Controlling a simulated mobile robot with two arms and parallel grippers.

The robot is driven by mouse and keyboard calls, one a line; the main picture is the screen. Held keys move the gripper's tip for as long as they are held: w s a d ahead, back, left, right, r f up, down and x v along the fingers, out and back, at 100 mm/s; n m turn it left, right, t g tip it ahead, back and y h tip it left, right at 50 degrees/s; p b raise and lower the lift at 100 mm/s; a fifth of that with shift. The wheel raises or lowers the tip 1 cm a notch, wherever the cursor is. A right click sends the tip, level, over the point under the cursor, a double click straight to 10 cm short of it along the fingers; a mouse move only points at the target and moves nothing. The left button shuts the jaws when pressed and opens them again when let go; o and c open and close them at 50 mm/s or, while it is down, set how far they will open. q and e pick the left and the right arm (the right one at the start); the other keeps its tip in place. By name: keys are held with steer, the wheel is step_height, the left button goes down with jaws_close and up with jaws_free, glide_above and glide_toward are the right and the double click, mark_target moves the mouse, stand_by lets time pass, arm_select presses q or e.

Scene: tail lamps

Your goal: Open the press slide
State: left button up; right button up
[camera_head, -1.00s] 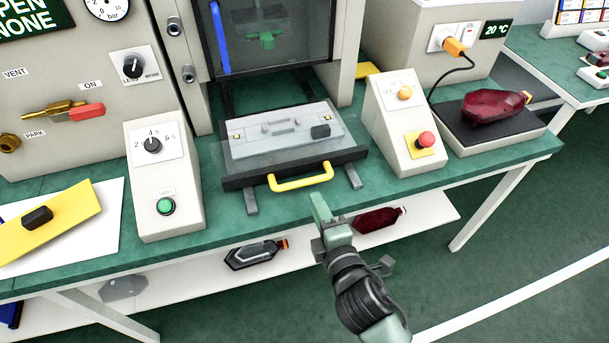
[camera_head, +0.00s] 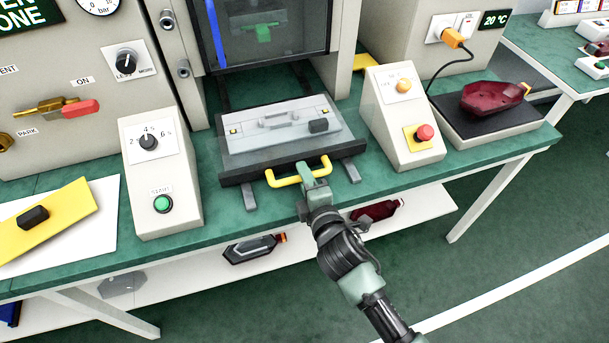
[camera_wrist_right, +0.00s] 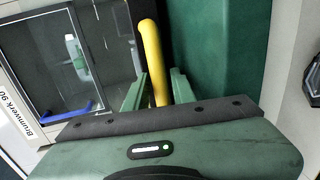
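My right gripper (camera_head: 311,174) is at the right part of the handle. In the right wrist view the yellow handle (camera_wrist_right: 152,50) runs between the two green fingers of this gripper (camera_wrist_right: 159,88). The fingers stand close on either side and look open around it. My left gripper is not in view.
A timer box with a green button (camera_head: 162,203) stands left of the slide. A box with a red button (camera_head: 425,132) stands right of it. Dark-red and clear lamps lie on the shelf below. The floor in front is free.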

jaws_close()
stand_by(1.3)
